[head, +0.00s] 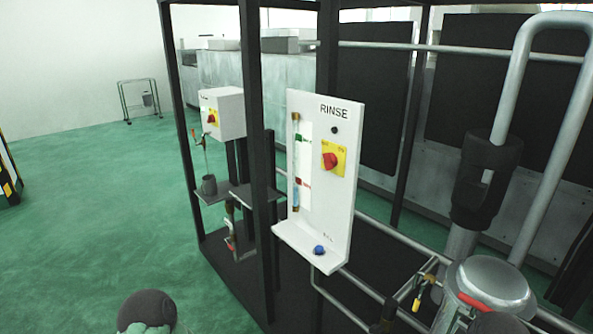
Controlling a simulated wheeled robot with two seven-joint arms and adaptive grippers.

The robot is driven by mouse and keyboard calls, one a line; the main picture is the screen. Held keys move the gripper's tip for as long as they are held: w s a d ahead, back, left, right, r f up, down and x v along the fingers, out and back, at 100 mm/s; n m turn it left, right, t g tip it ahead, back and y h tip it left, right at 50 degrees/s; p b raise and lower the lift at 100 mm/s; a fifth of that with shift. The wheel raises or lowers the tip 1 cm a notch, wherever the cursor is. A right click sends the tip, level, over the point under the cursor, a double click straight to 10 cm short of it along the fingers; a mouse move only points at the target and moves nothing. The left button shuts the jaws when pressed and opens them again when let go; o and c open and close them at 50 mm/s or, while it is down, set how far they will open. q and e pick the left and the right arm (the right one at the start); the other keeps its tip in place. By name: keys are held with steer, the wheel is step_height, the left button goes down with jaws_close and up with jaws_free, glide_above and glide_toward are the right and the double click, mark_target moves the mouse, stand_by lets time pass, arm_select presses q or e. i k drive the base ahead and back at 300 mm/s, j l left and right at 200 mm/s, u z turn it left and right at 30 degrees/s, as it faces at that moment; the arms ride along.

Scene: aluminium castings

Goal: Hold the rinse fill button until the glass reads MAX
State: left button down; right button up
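The white RINSE panel (328,215) stands upright in the middle of the head view. A narrow vertical sight glass (296,160) runs down its left side. A green mark sits beside the glass near the top and a red mark lower down; their lettering is too small to read. Blue shows in the glass only near the bottom, around or below the red mark. A round blue button (319,250) sits on the panel's lower ledge, with nothing touching it. Its small label cannot be read. Neither of my grippers can be made out in view.
A red rotary switch (330,160) on a yellow plate and a small black knob (334,130) are on the panel. Black frame posts (258,150) stand to its left. Pipes and a silver capped vessel (488,280) crowd the right. Green floor (90,220) is open at left.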

mark_target(319, 248)
steer(key=i+j, duration=0.25)
steer(key=i+j+z, duration=0.15)
steer(key=j, duration=0.25)
steer(key=i+j, duration=0.3)
steer(key=i+j+z, duration=0.15)
steer(key=j, duration=0.25)
steer(key=i+j, duration=0.3)
steer(key=i+j+z, duration=0.15)
steer(key=j, duration=0.3)
steer(key=i, duration=0.05)
